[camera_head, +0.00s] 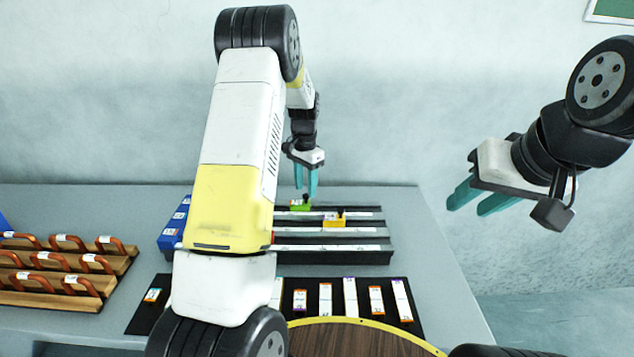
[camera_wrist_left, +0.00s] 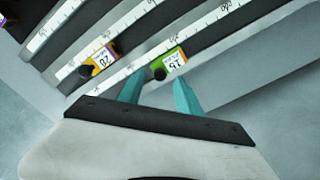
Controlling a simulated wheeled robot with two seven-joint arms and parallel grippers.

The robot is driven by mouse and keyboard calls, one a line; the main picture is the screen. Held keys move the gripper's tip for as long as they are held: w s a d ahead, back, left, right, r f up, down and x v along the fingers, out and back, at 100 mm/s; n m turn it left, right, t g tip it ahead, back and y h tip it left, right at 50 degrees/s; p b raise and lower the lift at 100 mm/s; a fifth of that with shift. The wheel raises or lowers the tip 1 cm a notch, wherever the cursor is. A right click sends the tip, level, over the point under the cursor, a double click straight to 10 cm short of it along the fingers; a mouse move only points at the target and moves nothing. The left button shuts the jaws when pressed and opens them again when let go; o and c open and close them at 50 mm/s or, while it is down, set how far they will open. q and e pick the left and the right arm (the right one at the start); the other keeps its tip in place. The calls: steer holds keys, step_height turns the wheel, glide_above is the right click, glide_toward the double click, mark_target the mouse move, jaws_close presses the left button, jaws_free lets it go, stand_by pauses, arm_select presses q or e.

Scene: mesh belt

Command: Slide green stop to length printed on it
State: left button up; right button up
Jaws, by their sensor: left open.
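The green stop (camera_head: 300,207) sits on the far rail (camera_head: 350,215), a dark rail with a white scale strip. In the left wrist view the green stop (camera_wrist_left: 173,62) has a black knob and a white label that seems to read 16. My left gripper (camera_head: 306,194) points down at the green stop, open. In the left wrist view its teal fingers (camera_wrist_left: 157,87) are apart, with the knob between or just beyond their tips; contact cannot be told. My right gripper (camera_head: 468,209) is open and empty in the air at right.
A yellow stop (camera_head: 335,221) sits on the middle rail, close to the green one; it also shows in the left wrist view (camera_wrist_left: 97,62). A black mat (camera_head: 326,312) with several labelled strips lies in front. Wooden racks (camera_head: 62,270) with orange handles stand left. My left arm hides the rails' left part.

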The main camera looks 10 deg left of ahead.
mark_target(306, 194)
arm_select(q)
step_height(306, 194, up, 6)
steer(key=shift+f, duration=0.1)
stand_by(0.4)
steer(key=s+d+r+n+t+h, duration=0.2)
steer(key=s+d+r+n+t, duration=0.1)
steer(key=s+r, duration=1.3)
steer(key=s+d+n+t, duration=0.3)
steer(key=s, duration=1.4)
steer(key=shift+r, duration=0.25)
